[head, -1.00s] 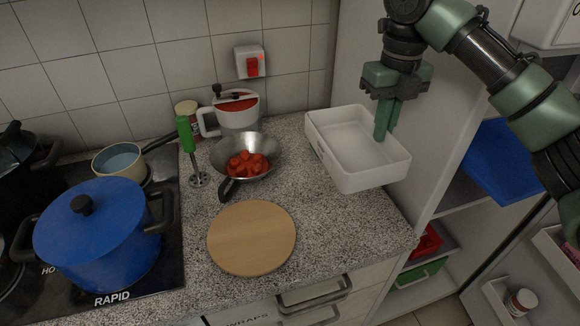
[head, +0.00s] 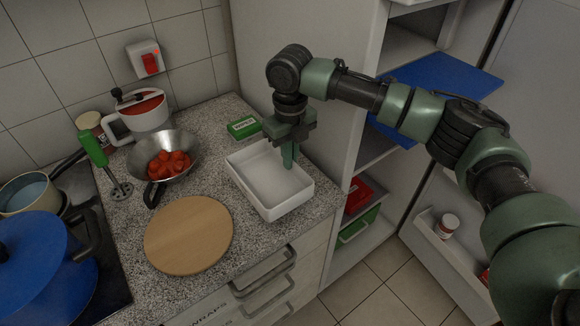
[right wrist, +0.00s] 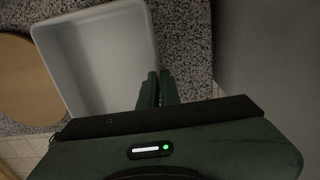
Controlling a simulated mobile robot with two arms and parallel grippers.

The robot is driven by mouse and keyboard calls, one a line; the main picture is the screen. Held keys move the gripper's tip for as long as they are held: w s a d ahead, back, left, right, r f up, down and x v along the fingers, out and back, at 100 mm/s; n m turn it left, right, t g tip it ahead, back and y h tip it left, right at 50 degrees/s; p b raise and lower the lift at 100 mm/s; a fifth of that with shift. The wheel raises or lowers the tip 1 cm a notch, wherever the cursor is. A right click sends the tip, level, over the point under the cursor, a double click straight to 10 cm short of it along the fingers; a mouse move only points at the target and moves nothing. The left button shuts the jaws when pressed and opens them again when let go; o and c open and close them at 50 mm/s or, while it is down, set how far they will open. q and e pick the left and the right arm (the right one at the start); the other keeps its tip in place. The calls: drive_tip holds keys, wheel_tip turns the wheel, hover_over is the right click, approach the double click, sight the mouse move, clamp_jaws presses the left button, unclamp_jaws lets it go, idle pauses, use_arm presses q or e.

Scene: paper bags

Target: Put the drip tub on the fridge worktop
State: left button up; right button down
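The drip tub, a white open rectangular tub (head: 268,206), is over the right part of the speckled worktop (head: 125,285). It appears empty. I cannot tell whether its base touches the worktop. My right gripper (head: 288,156) points down at its far right wall. In the right wrist view the tub (right wrist: 95,60) lies to the left, and the closely spaced fingers (right wrist: 159,90) of my right gripper straddle the end of its rim. The fingers look shut on that wall. My left gripper is not in view.
A green box (head: 243,127) stands behind the tub. A round wooden board (head: 188,235) lies left of it, with a pan of red pieces (head: 168,163) behind. A tall white panel (head: 300,30) and open shelves stand right. Drawers are below.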

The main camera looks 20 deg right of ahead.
wheel_tip(320, 180, down, 4)
drive_tip(key=shift+r, duration=0.2)
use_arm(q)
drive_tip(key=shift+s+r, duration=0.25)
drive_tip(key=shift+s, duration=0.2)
use_arm(e)
drive_tip(key=shift+f, duration=0.15)
drive_tip(key=c, duration=1.6)
unclamp_jaws()
drive_tip(key=shift+c, duration=0.2)
